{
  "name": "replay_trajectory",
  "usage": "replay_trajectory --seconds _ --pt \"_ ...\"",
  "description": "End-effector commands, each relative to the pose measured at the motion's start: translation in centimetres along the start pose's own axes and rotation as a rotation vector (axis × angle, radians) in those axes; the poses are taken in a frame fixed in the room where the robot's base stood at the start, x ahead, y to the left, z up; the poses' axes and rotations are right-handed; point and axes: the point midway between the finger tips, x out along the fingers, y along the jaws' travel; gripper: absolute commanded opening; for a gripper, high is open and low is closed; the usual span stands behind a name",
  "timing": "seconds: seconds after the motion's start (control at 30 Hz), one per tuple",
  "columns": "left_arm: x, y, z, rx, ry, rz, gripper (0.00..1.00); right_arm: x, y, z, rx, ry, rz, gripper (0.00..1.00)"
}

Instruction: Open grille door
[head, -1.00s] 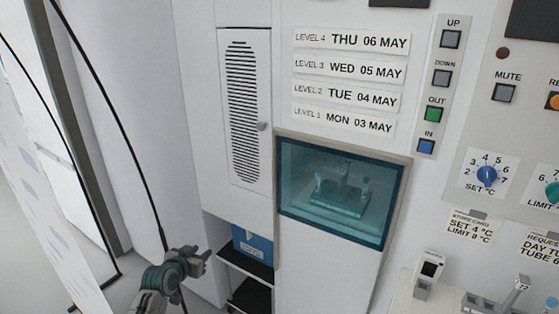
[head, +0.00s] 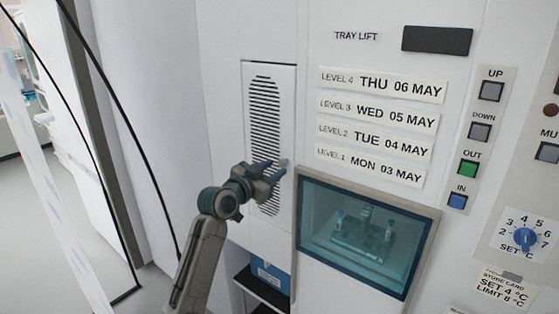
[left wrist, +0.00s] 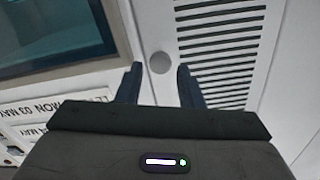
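The grille door (head: 264,205) is a narrow white panel with dark horizontal slots, and it looks closed in the head view. Its slots also show in the left wrist view (left wrist: 222,45). Its small round grey knob (left wrist: 160,62) sits beside the slots, between and just beyond my fingertips in the left wrist view. My left gripper (head: 275,168) is in front of the door's right edge at knob height. Its two dark fingers are apart with nothing between them that I can see gripped. My right gripper is not in view.
A glass window (head: 365,232) with a tray of tubes behind it is right of the door. Dated level labels (head: 380,117) and a button column (head: 480,135) are further right. A blue box (head: 270,275) stands on a dark shelf below. Black cables hang at left.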

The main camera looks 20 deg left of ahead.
Motion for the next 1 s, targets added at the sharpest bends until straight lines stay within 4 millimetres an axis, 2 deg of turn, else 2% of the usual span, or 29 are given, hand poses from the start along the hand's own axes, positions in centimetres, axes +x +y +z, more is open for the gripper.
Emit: replay_trajectory --seconds 0.03,0.2,0.57,0.77,1.0 --pt "0.9 0.0 -0.3 -0.003 -0.002 0.002 0.34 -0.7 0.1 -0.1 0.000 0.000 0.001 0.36" --pt "2.6 0.0 -0.1 -0.001 -0.001 0.001 0.34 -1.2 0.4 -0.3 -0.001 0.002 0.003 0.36" --pt "3.1 0.0 0.1 0.000 -0.001 0.000 0.34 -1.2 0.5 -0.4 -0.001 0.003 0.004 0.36" --pt "3.1 0.0 0.1 0.000 -0.001 0.000 0.00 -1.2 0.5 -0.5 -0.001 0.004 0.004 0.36" --pt "3.0 0.0 0.2 0.000 0.000 0.006 0.00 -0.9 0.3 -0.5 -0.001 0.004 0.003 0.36"
